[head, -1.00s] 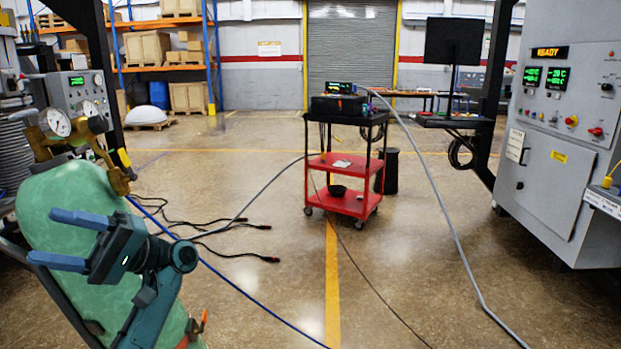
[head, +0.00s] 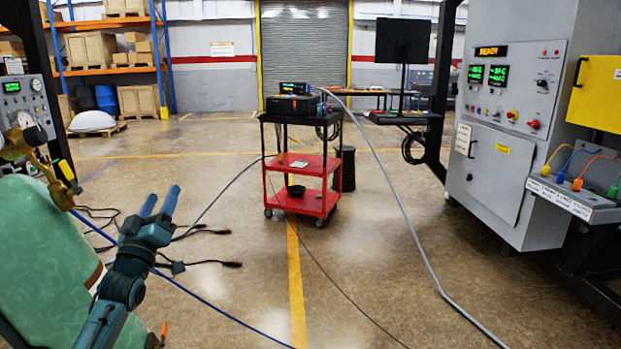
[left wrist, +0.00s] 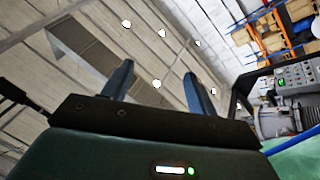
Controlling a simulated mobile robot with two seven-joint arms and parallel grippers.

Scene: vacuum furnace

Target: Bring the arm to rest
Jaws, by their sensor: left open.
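My left arm rises from the bottom left of the head view, in front of a green gas cylinder (head: 45,255). Its gripper (head: 160,200) is open and empty, with its two blue fingers pointing up and away from me over the floor. In the left wrist view the two fingers (left wrist: 160,85) stand apart with nothing between them, and the ceiling lies behind them. My right gripper is not in view.
A red cart (head: 308,195) with black instruments stands mid-floor. A grey control cabinet (head: 515,125) is at the right, beside a ledge with coloured cables (head: 580,195). Cables (head: 200,232) lie on the floor near my left gripper. A brass regulator (head: 45,165) tops the cylinder.

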